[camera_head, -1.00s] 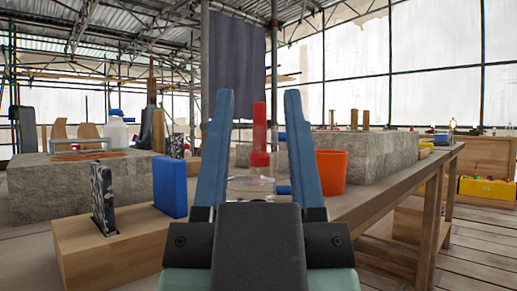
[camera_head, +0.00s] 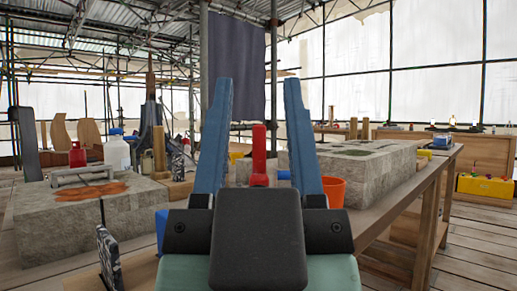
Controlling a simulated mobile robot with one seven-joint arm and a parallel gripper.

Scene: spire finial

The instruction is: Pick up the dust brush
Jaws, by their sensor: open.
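My gripper (camera_head: 259,130) is open, its two blue fingers pointing up and spread apart, with nothing held between them. A red upright object with a narrow top and a wider lower part (camera_head: 259,152) shows in the gap between the fingers, beyond them. Its lower end is hidden behind my gripper's dark body. I cannot tell whether it is the dust brush or how far off it stands. No other thing is clearly recognisable as a dust brush.
An orange bucket (camera_head: 334,190) stands right of the fingers on the wooden table (camera_head: 400,212). A stone block (camera_head: 385,165) lies behind it. Another stone block (camera_head: 125,208) is at left, with a white jug (camera_head: 117,152) beyond. A speckled dark slab (camera_head: 108,258) is at the lower left.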

